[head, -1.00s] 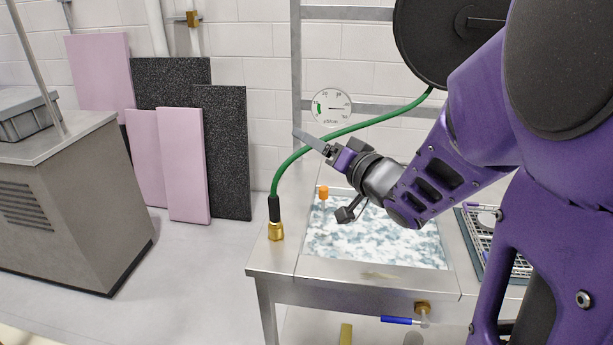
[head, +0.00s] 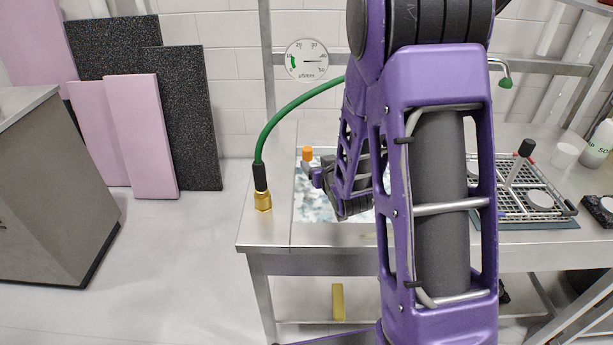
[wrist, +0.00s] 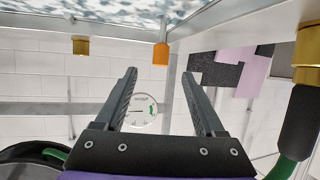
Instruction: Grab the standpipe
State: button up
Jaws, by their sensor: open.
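An orange-capped upright piece (head: 307,153), the likeliest standpipe, stands at the back left of the blue-white basin (head: 312,205). In the wrist view, which looks upside down, its orange cylinder (wrist: 160,53) hangs from the top edge. My gripper (wrist: 158,75) is open and empty. The orange cylinder appears beyond its fingertips, roughly centred between them, with no visible contact. In the head view my purple arm hides most of the basin, and the fingers cannot be made out clearly.
A green hose (head: 290,113) rises from a brass fitting (head: 263,201) on the bench's left corner; the fitting also shows in the wrist view (wrist: 308,60). Another brass piece (wrist: 80,45) is left of the fingers. A wire rack (head: 530,203) and soap bottle (head: 600,143) stand right.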

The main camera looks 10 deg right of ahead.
aim_at(309, 158)
jog(key=x, duration=1)
jog(key=shift+f+b, duration=0.4)
jog(key=shift+f, duration=0.05)
jog(key=shift+w+f, duration=0.15)
jog(key=shift+w, duration=0.25)
grip_shut()
dwell(0.5)
